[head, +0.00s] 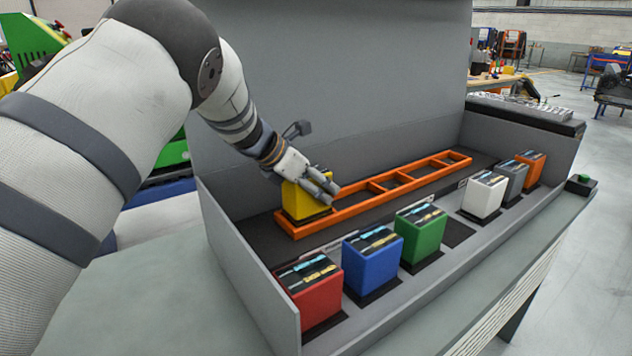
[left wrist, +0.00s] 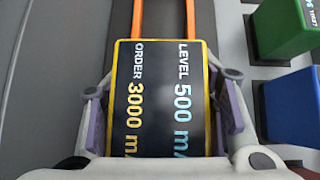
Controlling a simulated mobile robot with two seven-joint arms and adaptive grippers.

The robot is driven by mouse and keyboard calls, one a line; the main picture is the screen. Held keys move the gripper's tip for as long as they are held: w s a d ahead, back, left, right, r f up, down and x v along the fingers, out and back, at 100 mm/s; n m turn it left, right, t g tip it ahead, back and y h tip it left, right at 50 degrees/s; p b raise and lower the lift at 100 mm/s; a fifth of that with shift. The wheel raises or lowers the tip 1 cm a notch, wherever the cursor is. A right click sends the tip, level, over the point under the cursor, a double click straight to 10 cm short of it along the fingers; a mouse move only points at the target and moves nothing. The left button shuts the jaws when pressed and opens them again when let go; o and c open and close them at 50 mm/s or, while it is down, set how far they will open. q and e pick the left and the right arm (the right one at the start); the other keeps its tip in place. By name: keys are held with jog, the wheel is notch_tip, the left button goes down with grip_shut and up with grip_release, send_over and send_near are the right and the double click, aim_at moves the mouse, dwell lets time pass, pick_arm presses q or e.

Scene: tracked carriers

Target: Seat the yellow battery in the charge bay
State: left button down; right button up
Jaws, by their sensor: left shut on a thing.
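My left gripper (head: 322,186) is shut on the yellow battery (head: 299,200), gripping it from above by two opposite sides. The battery is upright at the near left end of the orange frame (head: 362,209), over or inside its end section; I cannot tell whether its bottom is fully down. In the left wrist view the battery's dark labelled top (left wrist: 165,100) with a yellow rim lies between the finger pads, and the orange frame (left wrist: 137,20) runs away beyond it. My right gripper is not in view.
Red (head: 314,298), blue (head: 372,258) and green (head: 420,235) batteries stand in the front row. White (head: 484,198), grey (head: 516,182) and orange (head: 533,170) ones stand farther right. An empty dark pad (head: 456,233) lies between green and white. Grey walls (head: 240,260) enclose the station.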

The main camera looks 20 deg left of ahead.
pick_arm(q)
jog(key=shift+f, duration=0.75)
jog(key=c, duration=0.6)
grip_release()
jog(key=shift+o, duration=0.2)
jog(key=shift+f, duration=0.1)
jog(key=shift+s+f, duration=0.1)
jog(key=v, duration=1.2)
